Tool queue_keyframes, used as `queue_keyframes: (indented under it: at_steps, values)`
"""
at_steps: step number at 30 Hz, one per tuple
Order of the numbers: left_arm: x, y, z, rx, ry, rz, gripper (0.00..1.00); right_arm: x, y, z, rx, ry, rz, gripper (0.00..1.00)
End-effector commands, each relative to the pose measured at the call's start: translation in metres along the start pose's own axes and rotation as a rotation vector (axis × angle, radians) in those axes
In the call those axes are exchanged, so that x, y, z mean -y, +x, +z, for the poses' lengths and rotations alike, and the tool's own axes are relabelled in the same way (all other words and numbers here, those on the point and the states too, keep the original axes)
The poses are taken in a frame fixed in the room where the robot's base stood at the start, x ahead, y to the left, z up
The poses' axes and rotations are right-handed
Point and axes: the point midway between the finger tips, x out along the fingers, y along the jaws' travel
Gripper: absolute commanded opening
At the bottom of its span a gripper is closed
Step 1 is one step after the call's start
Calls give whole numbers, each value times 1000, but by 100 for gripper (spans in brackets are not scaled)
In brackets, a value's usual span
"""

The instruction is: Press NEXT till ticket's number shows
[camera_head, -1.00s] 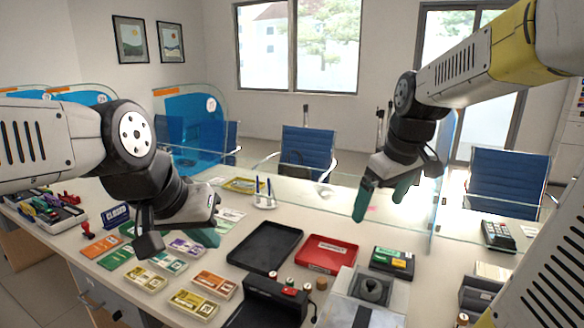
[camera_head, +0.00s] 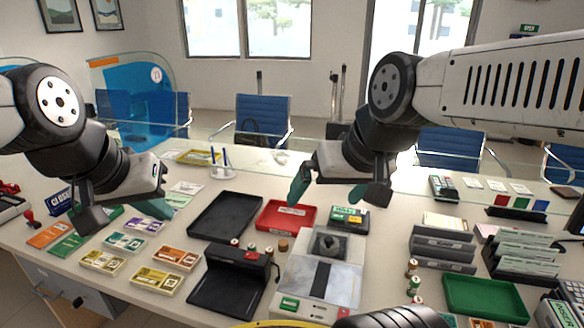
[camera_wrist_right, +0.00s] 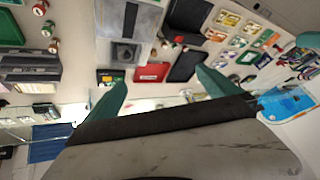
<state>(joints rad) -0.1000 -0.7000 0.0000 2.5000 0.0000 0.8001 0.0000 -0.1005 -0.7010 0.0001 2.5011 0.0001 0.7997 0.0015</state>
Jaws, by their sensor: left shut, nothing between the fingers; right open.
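No label reading NEXT and no ticket number is legible in these views. A small black box with a green face and a yellow patch (camera_head: 348,217) sits behind the grey machine; it also shows in the wrist view (camera_wrist_right: 110,75). The grey machine (camera_head: 345,280) has a green and a red patch at its front. A black device (camera_head: 225,296) with a small red patch stands left of it. My right gripper (camera_head: 329,189) is open and empty above the counter behind the red tray; its fingers are spread in the wrist view (camera_wrist_right: 163,90). My left gripper (camera_head: 172,204) is shut and empty above the left counter.
A black tray (camera_head: 194,228) and a red tray (camera_head: 268,226) lie mid-counter. Banded note bundles (camera_head: 155,280) lie left. Stamps (camera_head: 412,268), grey racks (camera_head: 440,262) and a green tray (camera_head: 452,304) stand right. A glass screen runs along the back.

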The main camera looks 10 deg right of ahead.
Motion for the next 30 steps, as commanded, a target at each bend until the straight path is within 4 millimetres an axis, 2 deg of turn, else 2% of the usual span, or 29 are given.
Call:
queue_keyframes:
  at_steps: [24, 25, 30]
  values:
    - [0, 0, 0, 0, 0, 0, 0, 0, 0, 0, 0, -1, 0, 100]
    - [0, 0, 0, 0, 0, 0, 0, 0, 0, 0, 0, -1, 0, 98]
    - [0, 0, 0, 0, 0, 0, 0, 0, 0, 0, 0, -1, 0, 65]
